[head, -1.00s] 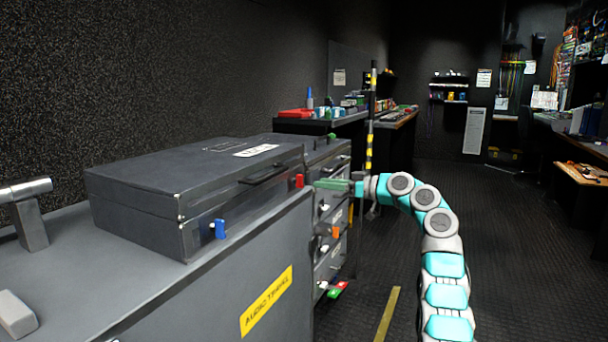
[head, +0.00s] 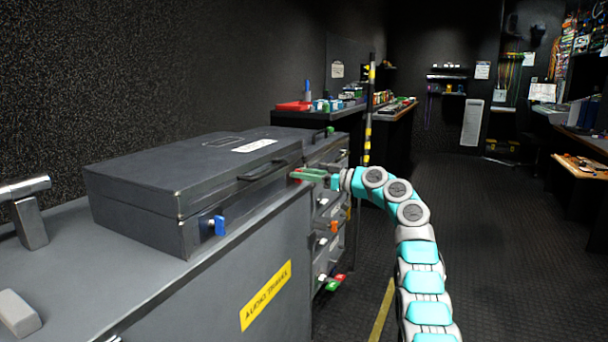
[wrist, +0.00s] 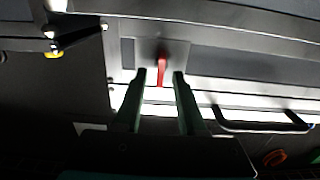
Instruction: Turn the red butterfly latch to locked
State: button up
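The red butterfly latch (wrist: 162,66) is on the front of the dark grey case (head: 150,190). In the wrist view it stands between and just beyond the tips of my gripper's two green fingers. My gripper (wrist: 159,76) is open, with one finger on each side of the latch. I cannot tell whether either finger touches it. In the head view my gripper (head: 297,174) is at the case's right end, and its fingers cover most of the latch there. A blue latch (head: 219,226) is on the case's near end.
The case lies on a grey cabinet with a yellow label (head: 266,294). A dark case handle (head: 264,170) is close to my gripper. Drawers with coloured latches, including an orange one (head: 334,226), are below my arm. The floor on the right is clear.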

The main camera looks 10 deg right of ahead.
grip_shut()
dwell(0.3)
